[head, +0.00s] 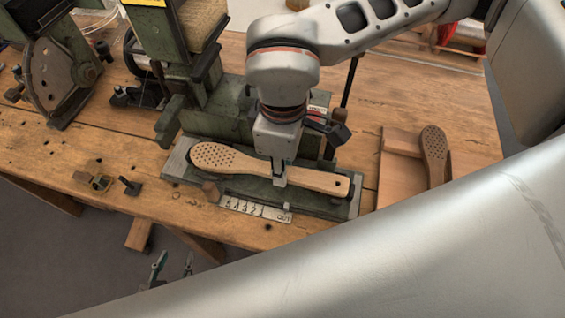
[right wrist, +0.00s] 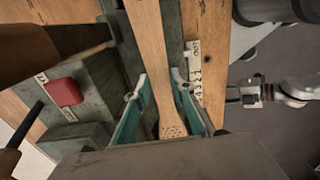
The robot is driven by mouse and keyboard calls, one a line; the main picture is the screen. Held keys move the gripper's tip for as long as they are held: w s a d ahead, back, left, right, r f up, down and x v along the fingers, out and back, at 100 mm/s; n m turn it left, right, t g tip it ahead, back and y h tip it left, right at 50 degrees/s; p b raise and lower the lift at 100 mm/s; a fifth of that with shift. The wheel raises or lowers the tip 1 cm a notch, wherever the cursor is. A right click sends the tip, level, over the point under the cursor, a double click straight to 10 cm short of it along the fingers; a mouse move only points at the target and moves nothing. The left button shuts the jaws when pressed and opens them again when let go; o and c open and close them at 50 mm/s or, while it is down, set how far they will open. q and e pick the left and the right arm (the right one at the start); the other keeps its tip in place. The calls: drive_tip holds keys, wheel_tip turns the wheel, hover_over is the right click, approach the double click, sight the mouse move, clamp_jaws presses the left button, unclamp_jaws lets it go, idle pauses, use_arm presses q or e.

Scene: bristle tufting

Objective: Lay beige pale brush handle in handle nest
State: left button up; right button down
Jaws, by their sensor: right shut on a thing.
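The beige pale brush handle (head: 235,160) lies lengthwise over the green metal base plate (head: 340,207) of the machine, its drilled head to the left. It also shows in the right wrist view (right wrist: 151,40), running between my fingers. My right gripper (head: 280,178) is shut on its neck from above. I cannot tell whether the handle touches the plate; the handle hides any nest beneath it. My left gripper (head: 173,268) is open and empty, low in front of the bench; it also shows in the right wrist view (right wrist: 256,93).
A darker brush handle (head: 434,150) rests on a wooden board (head: 398,188) to the right. A white numbered strip (head: 255,210) lies along the plate's front. The green machine column (head: 163,40) stands behind. Small metal fittings (head: 92,180) sit on the bench at left.

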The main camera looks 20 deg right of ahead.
use_arm(q)
drive_tip(key=shift+s+f+b, duration=0.25)
drive_tip(key=shift+f+b, duration=0.1)
drive_tip(key=shift+f, duration=0.15)
use_arm(e)
drive_tip(key=shift+f, duration=0.45)
idle(0.3)
drive_tip(key=c, duration=1.6)
unclamp_jaws()
drive_tip(key=shift+c, duration=0.2)
drive_tip(key=shift+o, duration=0.3)
drive_tip(key=o, duration=0.3)
drive_tip(key=shift+o, duration=0.2)
use_arm(q)
drive_tip(key=shift+t, duration=0.3)
drive_tip(key=shift+w+r+p, duration=0.3)
drive_tip(key=shift+r+p, duration=0.25)
drive_tip(key=shift+r, duration=0.25)
drive_tip(key=shift+w+r+p, duration=0.35)
drive_tip(key=shift+r+p, duration=0.2)
drive_tip(key=shift+r, duration=0.25)
drive_tip(key=shift+w+r+p, duration=0.3)
drive_tip(key=shift+r+p, duration=0.25)
drive_tip(key=shift+r, duration=0.25)
use_arm(e)
drive_tip(key=shift+r, duration=3.5)
